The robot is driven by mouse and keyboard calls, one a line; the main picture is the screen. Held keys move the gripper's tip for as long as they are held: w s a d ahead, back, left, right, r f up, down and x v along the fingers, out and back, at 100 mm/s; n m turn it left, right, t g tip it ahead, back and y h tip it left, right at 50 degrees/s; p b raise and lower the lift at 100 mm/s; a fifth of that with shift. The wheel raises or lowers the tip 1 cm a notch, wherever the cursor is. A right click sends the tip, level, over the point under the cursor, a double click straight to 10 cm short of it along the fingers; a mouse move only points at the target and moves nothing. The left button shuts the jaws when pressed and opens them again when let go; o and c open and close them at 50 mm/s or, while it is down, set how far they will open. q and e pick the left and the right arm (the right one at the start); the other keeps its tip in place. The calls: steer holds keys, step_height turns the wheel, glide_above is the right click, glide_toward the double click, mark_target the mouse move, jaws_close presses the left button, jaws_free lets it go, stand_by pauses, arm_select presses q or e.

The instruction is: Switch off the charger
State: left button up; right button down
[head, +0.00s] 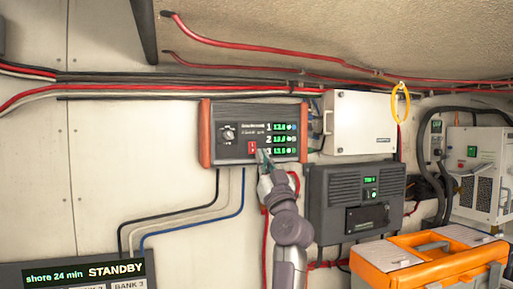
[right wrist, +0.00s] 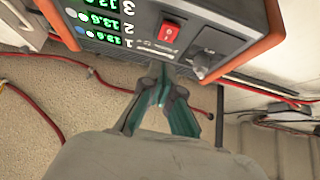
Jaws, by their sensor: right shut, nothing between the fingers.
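The charger (head: 232,117) is a dark box with orange-red end caps on the wall, with green lit readouts numbered 1, 2 and 3. Its red rocker switch (head: 252,147) sits low on the front, below a round knob (head: 229,133). In the right wrist view the charger appears turned over, with the red switch (right wrist: 172,32) and knob (right wrist: 202,64) in plain sight. My right gripper (head: 262,155) is shut and empty, just right of the switch in the head view. Its fingertips (right wrist: 162,72) are close to the charger's face; I cannot tell whether they touch it. My left gripper is out of view.
A white box (head: 358,122) and a dark unit with a green display (head: 340,190) hang to the right. An orange toolbox (head: 430,262) stands at front right. Cables (head: 150,90) run along the wall and below the charger. A STANDBY panel (head: 75,272) is at lower left.

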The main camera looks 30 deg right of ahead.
mark_target(253, 146)
steer(key=w, duration=0.2)
steer(key=w+d+p, duration=0.1)
steer(key=w, duration=0.1)
steer(key=shift+r, duration=0.2)
steer(key=shift+w+d+f, duration=0.1)
steer(key=shift+w+f, duration=0.1)
steer(key=shift+w, duration=0.2)
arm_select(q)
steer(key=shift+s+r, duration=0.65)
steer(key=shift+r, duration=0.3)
